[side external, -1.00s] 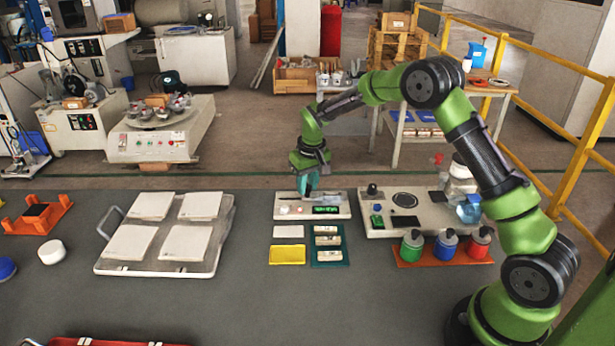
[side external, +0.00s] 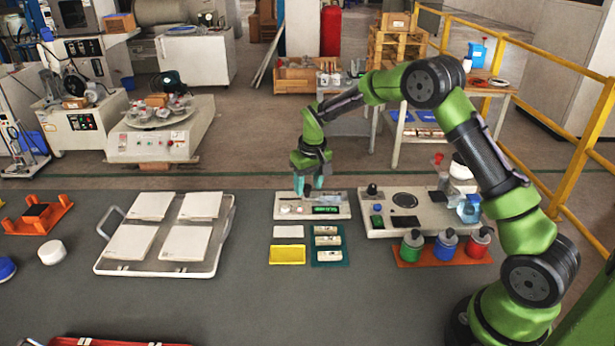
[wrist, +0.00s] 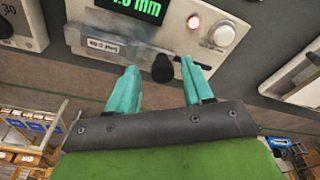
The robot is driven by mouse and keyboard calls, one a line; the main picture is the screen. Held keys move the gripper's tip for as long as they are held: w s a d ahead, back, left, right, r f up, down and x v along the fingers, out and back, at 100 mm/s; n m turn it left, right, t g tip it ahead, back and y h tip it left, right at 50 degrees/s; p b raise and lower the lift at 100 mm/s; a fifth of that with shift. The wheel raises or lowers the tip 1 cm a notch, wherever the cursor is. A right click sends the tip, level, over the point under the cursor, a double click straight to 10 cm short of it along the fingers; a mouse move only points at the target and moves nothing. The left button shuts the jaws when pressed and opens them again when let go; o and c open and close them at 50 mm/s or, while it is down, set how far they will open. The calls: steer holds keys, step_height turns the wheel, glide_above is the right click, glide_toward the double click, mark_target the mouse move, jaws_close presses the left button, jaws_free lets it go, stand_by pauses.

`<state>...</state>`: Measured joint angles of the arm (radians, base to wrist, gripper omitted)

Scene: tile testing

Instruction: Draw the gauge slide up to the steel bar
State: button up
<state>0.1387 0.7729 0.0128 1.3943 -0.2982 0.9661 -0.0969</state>
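The gauge (side external: 337,197) is a pale, flat unit with a green display, on the bench below my gripper (side external: 309,188). In the wrist view, the gauge (wrist: 177,14) shows a green "mm" reading, partly cut off, a lit red button and a white knob. A glassy, see-through strip (wrist: 112,47) lies along its edge, with a small black knob (wrist: 162,68) at one end, which looks like the slide's handle. My gripper (wrist: 160,67) is open, its teal fingers on either side of this knob, with visible gaps. I cannot clearly make out the steel bar.
A control panel (side external: 377,225) stands right of the gauge, with colored bottles (side external: 446,246) in front. A tray (side external: 226,247) of white tiles is at left. A teal holder (side external: 345,252) and a yellow block (side external: 287,255) lie in front of the gauge. Bare bench lies nearer the camera.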

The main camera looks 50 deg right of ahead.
mark_target(307, 186)
steer(key=shift+r, duration=3)
steer(key=shift+a, duration=0.1)
steer(key=s+a+r+t, duration=0.1)
steer(key=s+a+r, duration=0.2)
steer(key=s, duration=0.7)
steer(key=s+a+r+t+y, duration=0.1)
steer(key=s+a+r, duration=0.3)
steer(key=s, duration=0.6)
steer(key=s+a+r+m+t+y, duration=0.1)
steer(key=s+a+r+t, duration=0.2)
steer(key=s+r, duration=0.4)
steer(key=s, duration=0.2)
steer(key=shift+s+a+r, duration=0.25)
steer(key=shift+s, duration=0.15)
